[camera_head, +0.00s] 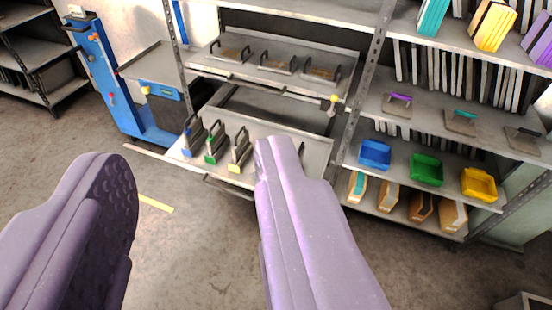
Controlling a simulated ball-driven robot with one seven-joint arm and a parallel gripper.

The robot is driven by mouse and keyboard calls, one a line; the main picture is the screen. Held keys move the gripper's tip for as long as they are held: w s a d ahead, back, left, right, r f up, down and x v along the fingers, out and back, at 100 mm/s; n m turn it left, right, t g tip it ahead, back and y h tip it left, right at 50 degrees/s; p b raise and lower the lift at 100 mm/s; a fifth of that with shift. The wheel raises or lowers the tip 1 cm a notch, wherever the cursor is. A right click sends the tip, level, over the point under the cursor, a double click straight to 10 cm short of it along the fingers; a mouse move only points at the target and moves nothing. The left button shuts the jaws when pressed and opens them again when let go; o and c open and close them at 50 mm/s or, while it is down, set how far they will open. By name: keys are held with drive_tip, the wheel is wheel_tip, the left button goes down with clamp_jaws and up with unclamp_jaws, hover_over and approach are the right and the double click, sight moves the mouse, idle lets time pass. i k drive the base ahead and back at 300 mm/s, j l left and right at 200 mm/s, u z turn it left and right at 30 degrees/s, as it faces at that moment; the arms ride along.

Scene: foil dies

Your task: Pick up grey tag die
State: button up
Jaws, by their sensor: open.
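My gripper (188,158) is open, its two purple fingers wide apart in the foreground with nothing between them. Beyond it, a pulled-out lower drawer (262,125) holds a row of upright dies with handles. From left they carry a blue tag (189,152), a green tag (210,158) and a yellow tag (234,168). A thin dark part of another die (301,149) shows just right of my right finger, which hides most of it. Its tag is hidden, so I cannot tell whether it is grey.
The shelf above holds several flat plates with handles (277,62). A right rack holds blue (375,154), green (426,169) and yellow (478,184) bins, with boxes (422,207) below. A blue machine (104,75) stands left. The floor (170,235) in front is clear.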

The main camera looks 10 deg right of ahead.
sight(240, 147)
drive_tip(key=i+j, duration=0.15)
drive_tip(key=i, duration=0.25)
drive_tip(key=i+j+z, duration=0.15)
drive_tip(key=i, duration=0.3)
drive_tip(key=i+j, duration=0.15)
drive_tip(key=i, duration=0.25)
drive_tip(key=i+j+z, duration=0.15)
drive_tip(key=i, duration=0.25)
drive_tip(key=i+j, duration=0.1)
drive_tip(key=i, duration=0.45)
drive_tip(key=i+j+z, duration=0.1)
drive_tip(key=i, duration=0.45)
